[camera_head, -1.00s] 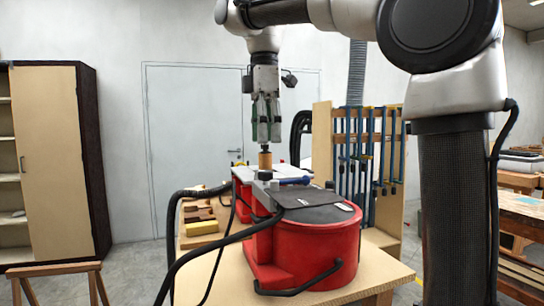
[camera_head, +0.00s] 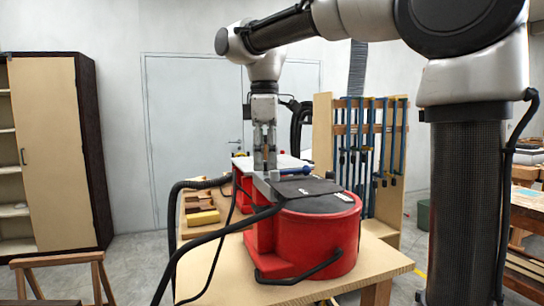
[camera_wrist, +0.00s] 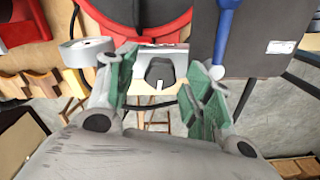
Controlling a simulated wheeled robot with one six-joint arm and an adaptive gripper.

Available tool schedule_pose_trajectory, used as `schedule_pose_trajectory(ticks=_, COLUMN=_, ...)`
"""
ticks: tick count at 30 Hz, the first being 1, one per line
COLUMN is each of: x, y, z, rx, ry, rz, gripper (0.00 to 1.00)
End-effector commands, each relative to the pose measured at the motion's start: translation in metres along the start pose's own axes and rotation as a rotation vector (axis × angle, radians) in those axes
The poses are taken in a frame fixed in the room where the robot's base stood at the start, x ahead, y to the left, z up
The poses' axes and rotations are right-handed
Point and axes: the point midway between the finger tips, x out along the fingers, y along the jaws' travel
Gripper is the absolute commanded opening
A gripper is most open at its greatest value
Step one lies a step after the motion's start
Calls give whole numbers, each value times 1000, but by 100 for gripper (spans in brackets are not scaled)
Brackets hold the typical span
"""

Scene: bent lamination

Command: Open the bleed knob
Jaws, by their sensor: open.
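A dark rounded knob (camera_wrist: 160,72) sits on a pale metal bracket in the wrist view, with a small white mark at its near edge. I take it to be the bleed knob. My gripper (camera_wrist: 163,68) is open, with a green-padded finger to each side of the knob. I cannot tell whether either finger touches it. In the head view my gripper (camera_head: 264,150) points straight down at the metal block at the back of the red drum (camera_head: 320,240), and the knob is hidden there.
A round gauge (camera_wrist: 87,50) is left of the fingers, and a blue handle (camera_wrist: 226,35) is close by the right finger. A black hose (camera_head: 220,230) runs across the wooden table (camera_head: 225,280). A clamp rack (camera_head: 322,140) stands behind.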

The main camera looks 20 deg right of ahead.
Motion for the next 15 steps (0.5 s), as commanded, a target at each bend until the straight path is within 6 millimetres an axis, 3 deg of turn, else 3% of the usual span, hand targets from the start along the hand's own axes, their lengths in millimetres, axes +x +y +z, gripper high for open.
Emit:
schedule_pose_trajectory(ticks=1, x=0, y=0, z=0, rx=0, ry=0, rz=0, gripper=50)
schedule_pose_trajectory(ticks=8, x=0, y=0, z=0, rx=0, ry=0, rz=0, gripper=8)
schedule_pose_trajectory(ticks=15, x=0, y=0, z=0, rx=-77, ry=0, rz=1, gripper=5)
